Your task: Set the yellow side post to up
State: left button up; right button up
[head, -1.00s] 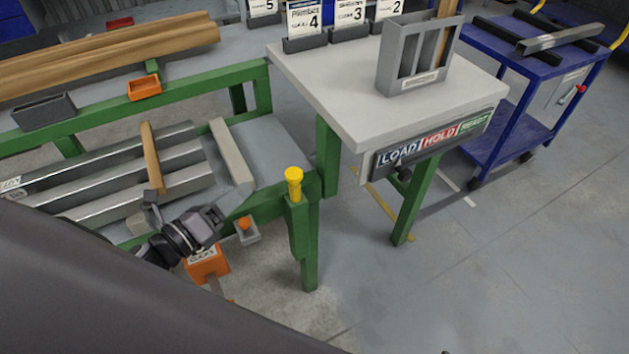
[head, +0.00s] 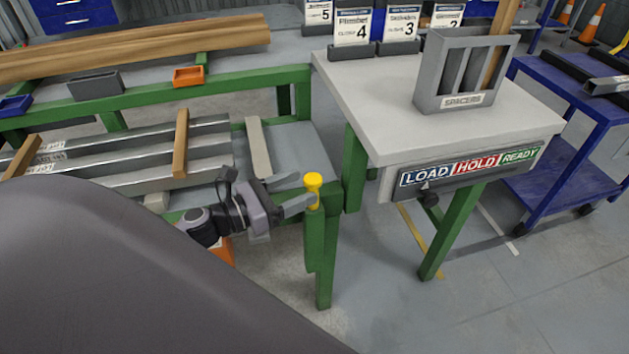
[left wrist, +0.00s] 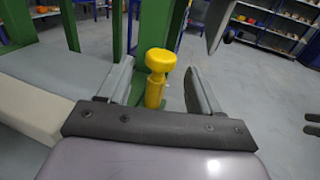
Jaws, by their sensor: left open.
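The yellow side post (head: 313,189) is a short yellow peg with a wider round cap, upright on a green corner leg of the runout table. My left gripper (head: 296,194) is open, with its fingers pointing at the post from the left. In the left wrist view the post (left wrist: 157,75) shows between and just beyond the two fingers of my left gripper (left wrist: 160,88), apart from both.
Metal profiles and wooden strips (head: 180,143) lie on the green table (head: 250,78) to the left. A grey-topped bench (head: 400,130) with a LOAD/HOLD/READY sign (head: 470,165) and a spacer holder (head: 455,101) stands to the right. Floor in front is clear.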

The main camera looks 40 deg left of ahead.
pick_arm(q)
jog(key=x, duration=0.3)
jog(key=shift+w, duration=0.1)
jog(key=shift+w+d, duration=0.25)
jog(key=shift+w, duration=0.2)
grip_shut()
notch_tip(320, 180, up, 9)
jog(key=p, duration=0.7)
jog(key=shift+f, duration=0.15)
notch_tip(320, 180, up, 6)
jog(key=p, duration=0.5)
notch_tip(320, 180, up, 5)
jog(key=p, duration=0.4)
send_over(305, 185)
jog(key=w, duration=0.2)
jog(key=shift+s+d, duration=0.1)
jog(key=shift+d, duration=0.25)
